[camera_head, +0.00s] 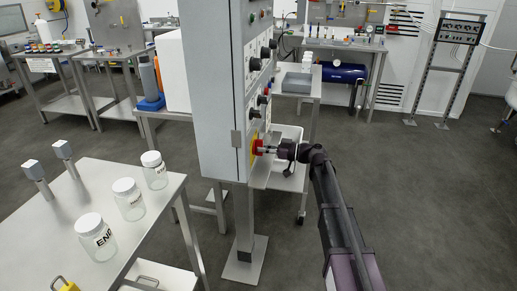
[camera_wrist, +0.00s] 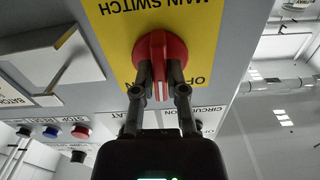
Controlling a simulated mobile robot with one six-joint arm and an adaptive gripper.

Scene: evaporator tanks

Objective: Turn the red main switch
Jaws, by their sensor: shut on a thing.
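The red main switch (camera_wrist: 160,46) sits on a yellow plate (camera_wrist: 115,35) marked "MAIN SWITCH", upside down in the wrist view. My gripper (camera_wrist: 160,72) has a finger on each side of the switch's red handle and is shut on it. In the head view the red switch (camera_head: 256,146) shows at the edge of the grey cabinet (camera_head: 215,95), with my gripper (camera_head: 265,149) against it from the right. The fingers hide part of the handle and of the plate's lettering.
Several knobs and buttons stick out of the cabinet face, among them a red button (camera_wrist: 80,132) and a blue button (camera_wrist: 51,131). A steel table (camera_head: 150,215) with lidded jars stands at left. The floor (camera_head: 430,210) at right is clear.

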